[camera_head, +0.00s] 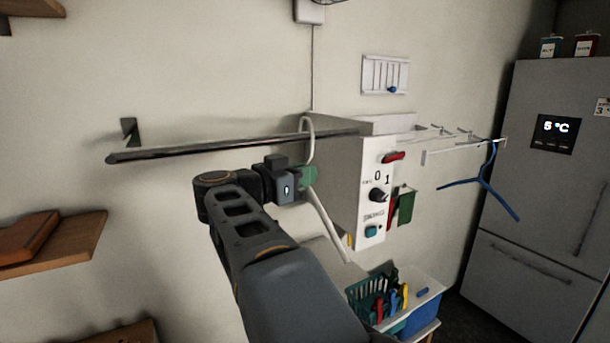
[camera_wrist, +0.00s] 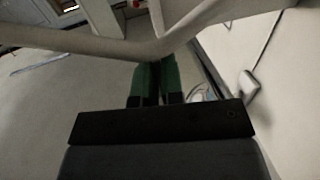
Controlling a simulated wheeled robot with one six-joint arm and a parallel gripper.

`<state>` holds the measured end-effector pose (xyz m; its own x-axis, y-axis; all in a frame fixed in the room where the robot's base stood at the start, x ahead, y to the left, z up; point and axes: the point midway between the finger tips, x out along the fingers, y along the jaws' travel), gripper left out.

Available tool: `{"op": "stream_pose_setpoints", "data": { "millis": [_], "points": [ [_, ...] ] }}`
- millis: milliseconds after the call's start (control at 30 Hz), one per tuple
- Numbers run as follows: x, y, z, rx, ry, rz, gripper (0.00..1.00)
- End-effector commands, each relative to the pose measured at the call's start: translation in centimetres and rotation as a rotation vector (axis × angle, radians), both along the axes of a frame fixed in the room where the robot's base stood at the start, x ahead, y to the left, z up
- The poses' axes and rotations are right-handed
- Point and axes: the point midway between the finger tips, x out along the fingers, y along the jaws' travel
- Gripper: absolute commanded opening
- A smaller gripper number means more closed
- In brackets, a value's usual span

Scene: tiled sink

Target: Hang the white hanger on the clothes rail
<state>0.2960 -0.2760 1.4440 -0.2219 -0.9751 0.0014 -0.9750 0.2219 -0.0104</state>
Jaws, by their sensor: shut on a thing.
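The white hanger (camera_head: 327,226) is in my gripper (camera_head: 309,177), whose green fingertips are shut on it below its hook. In the head view its curved hook (camera_head: 308,122) rises above the line of the dark clothes rail (camera_head: 220,148). The hook overlaps the rail there; I cannot tell whether it is around it or only in front of it. One hanger arm slopes down to the right; my gripper and arm hide much of the rest. In the wrist view the hanger (camera_wrist: 110,45) crosses the top, close to the camera, beyond the green fingers.
A grey box with a control panel (camera_head: 374,200) stands right of the hanger, near the rail's right end. A blue hanger (camera_head: 487,184) hangs on a white rack farther right, beside the fridge (camera_head: 545,180). Wooden shelves (camera_head: 75,240) are at left. Baskets (camera_head: 420,305) stand below.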

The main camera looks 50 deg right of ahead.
Motion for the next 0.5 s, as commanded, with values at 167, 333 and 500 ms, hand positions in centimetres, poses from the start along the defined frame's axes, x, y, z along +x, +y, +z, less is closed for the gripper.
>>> {"op": "stream_pose_setpoints", "data": {
  "millis": [167, 333, 500],
  "points": [
    [1.5, -0.6, 0.1, 0.0, 0.001, 0.002, 0.0],
    [2.9, -1.1, 0.0, 0.0, 0.001, 0.003, 0.0],
    [4.3, -1.6, 0.0, 0.0, 0.0, 0.004, 0.0]
  ]
}}
